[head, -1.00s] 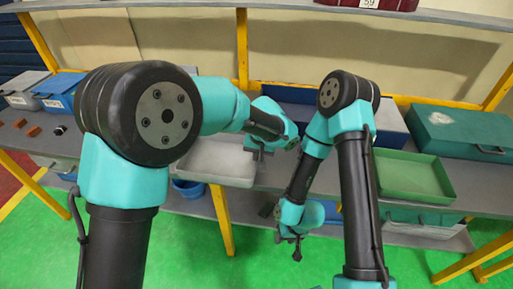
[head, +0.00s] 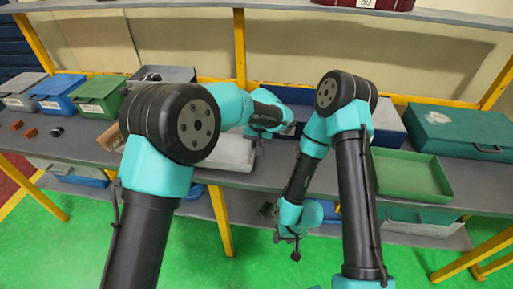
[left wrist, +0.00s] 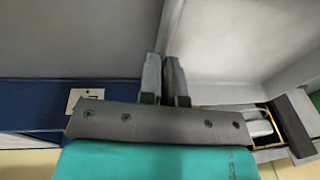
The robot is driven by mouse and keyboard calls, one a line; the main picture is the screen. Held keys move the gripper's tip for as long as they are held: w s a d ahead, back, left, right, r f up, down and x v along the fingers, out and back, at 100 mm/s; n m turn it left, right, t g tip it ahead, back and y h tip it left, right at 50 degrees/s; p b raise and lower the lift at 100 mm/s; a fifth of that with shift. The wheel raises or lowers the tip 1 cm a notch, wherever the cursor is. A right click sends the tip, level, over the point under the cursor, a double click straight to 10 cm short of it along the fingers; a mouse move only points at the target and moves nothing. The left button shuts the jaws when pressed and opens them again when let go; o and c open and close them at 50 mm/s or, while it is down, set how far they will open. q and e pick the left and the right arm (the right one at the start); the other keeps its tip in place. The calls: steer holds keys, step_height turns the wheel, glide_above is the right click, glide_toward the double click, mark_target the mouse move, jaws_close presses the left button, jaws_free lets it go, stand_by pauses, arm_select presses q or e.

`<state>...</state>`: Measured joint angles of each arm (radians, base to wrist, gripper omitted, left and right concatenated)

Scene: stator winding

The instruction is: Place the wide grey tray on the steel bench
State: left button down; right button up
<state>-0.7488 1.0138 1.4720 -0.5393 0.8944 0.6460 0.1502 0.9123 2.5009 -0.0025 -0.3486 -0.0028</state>
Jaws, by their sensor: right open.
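The wide grey tray (head: 230,153) is pale and shallow. It shows over the front part of the steel bench (head: 285,180), its left part hidden behind my left arm. I cannot tell whether it touches the bench. My left gripper (head: 262,133) is at the tray's right side. In the left wrist view the fingers (left wrist: 165,75) are close together on the tray's wall, with the tray's pale inside (left wrist: 235,40) to the right. My right gripper (head: 292,245) is open and empty, pointing down in front of the bench.
A green tray (head: 410,175) and a large green case (head: 462,132) lie on the bench at the right. Blue (head: 60,88) and green (head: 98,92) lidded boxes stand at the left, with a cardboard box (head: 110,137) and small brown blocks (head: 30,133). Blue boxes stand behind my arms.

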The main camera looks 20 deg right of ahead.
arm_select(q)
steer(key=shift+f, duration=1.2)
steer(key=c, duration=1.3)
jaws_free()
steer(key=r, duration=0.4)
steer(key=s+r, duration=0.1)
steer(key=r, duration=0.3)
steer(key=s+r, duration=0.1)
steer(key=r, duration=0.2)
steer(key=shift+d+r, duration=0.35)
steer(key=shift+r, duration=0.05)
